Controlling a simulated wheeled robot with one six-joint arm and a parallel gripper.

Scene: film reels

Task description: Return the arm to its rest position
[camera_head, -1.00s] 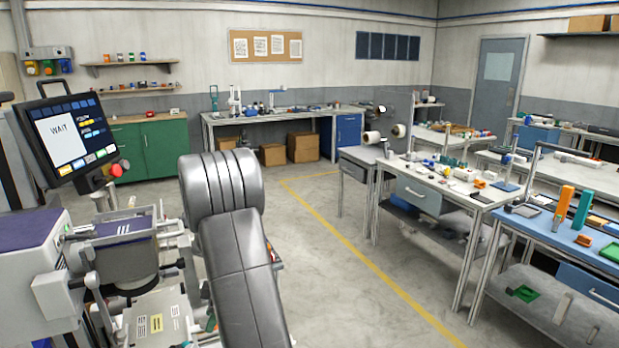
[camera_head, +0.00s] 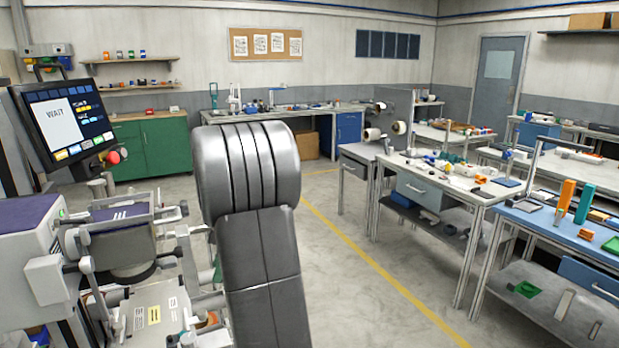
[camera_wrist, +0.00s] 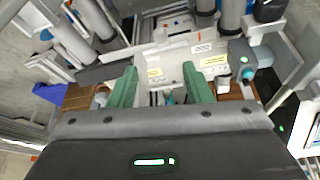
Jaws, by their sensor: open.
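My gripper (camera_wrist: 161,88) shows in the wrist view as two green fingers set well apart. It is open, with nothing between the fingertips. Beyond the fingers lies a pale machine bed with yellow and white labels (camera_wrist: 208,62). In the head view my dark grey arm rises in the middle foreground, and my gripper is hidden behind it. The machine (camera_head: 40,265) stands at the left, next to my arm, with a screen (camera_head: 63,117) reading "WAIT".
A red stop button (camera_head: 113,157) sits under the screen. Benches with small parts (camera_head: 440,190) and a blue-topped bench (camera_head: 560,228) stand at the right. The floor (camera_head: 350,290) between my arm and the benches is clear, with a yellow line.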

